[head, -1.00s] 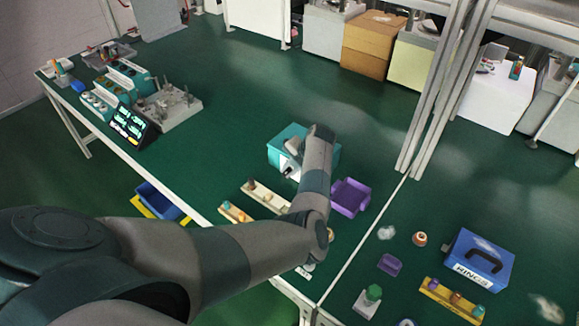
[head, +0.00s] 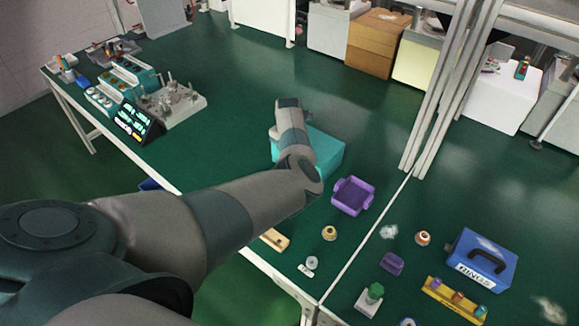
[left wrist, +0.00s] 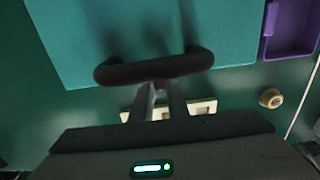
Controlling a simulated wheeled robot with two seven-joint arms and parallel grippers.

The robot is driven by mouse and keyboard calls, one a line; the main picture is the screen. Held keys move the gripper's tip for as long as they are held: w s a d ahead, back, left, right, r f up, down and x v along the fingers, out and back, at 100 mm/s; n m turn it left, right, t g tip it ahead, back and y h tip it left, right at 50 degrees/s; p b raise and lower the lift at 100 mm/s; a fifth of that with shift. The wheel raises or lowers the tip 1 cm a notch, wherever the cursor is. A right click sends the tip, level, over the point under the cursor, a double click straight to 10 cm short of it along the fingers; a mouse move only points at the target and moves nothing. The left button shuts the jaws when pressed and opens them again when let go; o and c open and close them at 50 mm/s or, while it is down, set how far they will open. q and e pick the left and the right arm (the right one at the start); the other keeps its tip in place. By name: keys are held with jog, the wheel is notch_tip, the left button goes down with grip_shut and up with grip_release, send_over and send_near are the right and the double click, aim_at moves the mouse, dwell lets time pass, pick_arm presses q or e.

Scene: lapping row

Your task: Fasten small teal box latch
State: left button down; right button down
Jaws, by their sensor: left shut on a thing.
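The small teal box (head: 326,152) stands on the green bench, partly hidden behind my left forearm in the head view. Its teal surface (left wrist: 75,45) fills the upper part of the left wrist view. A dark rounded bar, like a handle (left wrist: 120,72), runs across the box near its edge. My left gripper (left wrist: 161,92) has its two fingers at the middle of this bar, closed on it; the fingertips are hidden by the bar. In the head view my left gripper is hidden by the arm. I cannot make out the latch itself. My right gripper is not in view.
A purple tray (head: 352,196) sits right of the teal box. A pale slotted strip (left wrist: 200,108) lies in front of it. A blue RINGS case (head: 481,260) and small parts stand at right. Metal posts (head: 440,90) rise behind. The bench behind the box is clear.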

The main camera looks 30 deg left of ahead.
pick_arm(q)
jog(key=shift+d+f, duration=0.1)
jog(key=c, duration=1.7)
grip_release()
jog(key=shift+r, duration=0.9)
jog(key=shift+r+b, duration=2.55)
jog(key=shift+r, duration=5.3)
jog(key=shift+a, duration=0.2)
